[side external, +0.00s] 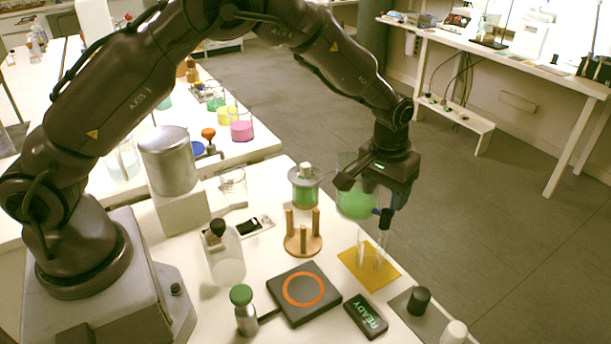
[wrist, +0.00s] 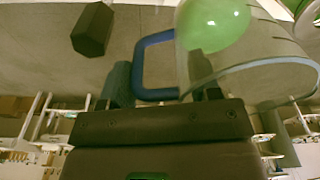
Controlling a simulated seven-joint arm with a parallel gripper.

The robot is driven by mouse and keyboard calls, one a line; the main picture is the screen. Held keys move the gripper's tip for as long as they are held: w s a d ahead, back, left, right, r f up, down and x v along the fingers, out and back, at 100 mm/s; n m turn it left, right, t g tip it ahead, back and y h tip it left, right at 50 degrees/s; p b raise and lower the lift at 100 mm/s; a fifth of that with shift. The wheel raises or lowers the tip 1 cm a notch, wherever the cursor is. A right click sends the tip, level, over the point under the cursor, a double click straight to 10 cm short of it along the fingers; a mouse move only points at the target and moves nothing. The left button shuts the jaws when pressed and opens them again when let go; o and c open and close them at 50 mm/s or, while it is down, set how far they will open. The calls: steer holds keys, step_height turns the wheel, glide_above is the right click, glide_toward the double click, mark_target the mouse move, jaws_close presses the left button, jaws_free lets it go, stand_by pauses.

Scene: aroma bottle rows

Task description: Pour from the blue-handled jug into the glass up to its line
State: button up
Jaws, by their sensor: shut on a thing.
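My gripper (side external: 378,188) is shut on the blue handle (wrist: 142,68) of a clear jug, which holds green liquid. In the side view the jug (side external: 352,168) hangs in the air, with the green liquid (side external: 356,204) low in it. The jug looks tilted in the wrist view, with the green liquid (wrist: 213,22) at the top of that picture. The clear glass (side external: 371,256) stands upright on a yellow mat (side external: 350,262), just below the jug. I cannot make out its line or any liquid in it.
A wooden peg stand (side external: 303,244), a lidded jar with green contents (side external: 305,190) and a stoppered bottle (side external: 224,260) stand to the left. A dark plate with an orange ring (side external: 303,290) and a READY display (side external: 366,316) lie in front. Black and white caps stand at right.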

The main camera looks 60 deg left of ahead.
steer(key=w+d+r, duration=0.1)
steer(key=d+r, duration=0.4)
stand_by(0.7)
stand_by(0.3)
